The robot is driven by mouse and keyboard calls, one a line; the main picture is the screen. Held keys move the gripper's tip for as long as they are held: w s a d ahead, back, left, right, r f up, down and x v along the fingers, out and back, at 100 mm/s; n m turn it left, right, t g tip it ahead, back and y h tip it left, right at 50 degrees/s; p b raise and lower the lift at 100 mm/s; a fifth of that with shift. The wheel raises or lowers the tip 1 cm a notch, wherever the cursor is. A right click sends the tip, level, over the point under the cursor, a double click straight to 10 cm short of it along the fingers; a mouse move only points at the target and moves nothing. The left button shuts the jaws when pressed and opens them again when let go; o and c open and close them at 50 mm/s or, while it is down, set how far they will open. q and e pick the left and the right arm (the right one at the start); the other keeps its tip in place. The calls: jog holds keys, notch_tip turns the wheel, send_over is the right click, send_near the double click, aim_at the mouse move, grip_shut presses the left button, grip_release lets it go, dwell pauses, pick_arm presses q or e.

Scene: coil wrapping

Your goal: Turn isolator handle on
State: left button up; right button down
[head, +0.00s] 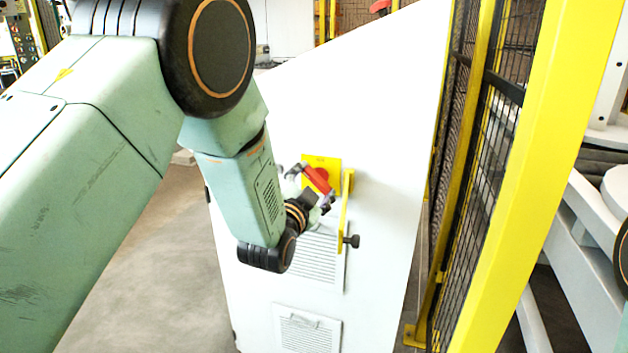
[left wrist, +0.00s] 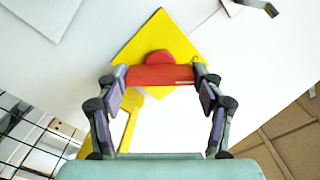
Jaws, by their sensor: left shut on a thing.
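The red isolator handle (head: 319,180) sits on a square yellow plate (head: 322,160) on the white cabinet's face. In the head view the handle slants from upper left to lower right. In the left wrist view the handle (left wrist: 160,76) lies level across the picture, while the yellow plate (left wrist: 160,38) behind it appears as a diamond, so the handle lies diagonally to the plate. My left gripper (head: 311,185) is shut on the handle, one finger at each end; both fingers show in the left wrist view (left wrist: 160,80). My right gripper is not in view.
A yellow bracket (head: 344,215) with a black knob (head: 352,241) stands out just right of the handle. Vent grilles (head: 308,330) are lower on the white cabinet (head: 385,120). A yellow-framed mesh fence (head: 465,180) stands close on the right. Grey floor (head: 150,270) is open at left.

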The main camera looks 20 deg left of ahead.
pick_arm(q)
jog(key=m+p, duration=0.1)
jog(key=m, duration=0.3)
jog(key=shift+m, duration=0.4)
jog(key=m, duration=0.4)
jog(key=shift+m+p, duration=0.3)
jog(key=o, duration=1.2)
jog(key=shift+c, duration=0.2)
jog(key=shift+s, duration=0.1)
jog(key=s, duration=1.2)
jog(key=shift+a, duration=0.2)
jog(key=shift+w, duration=0.15)
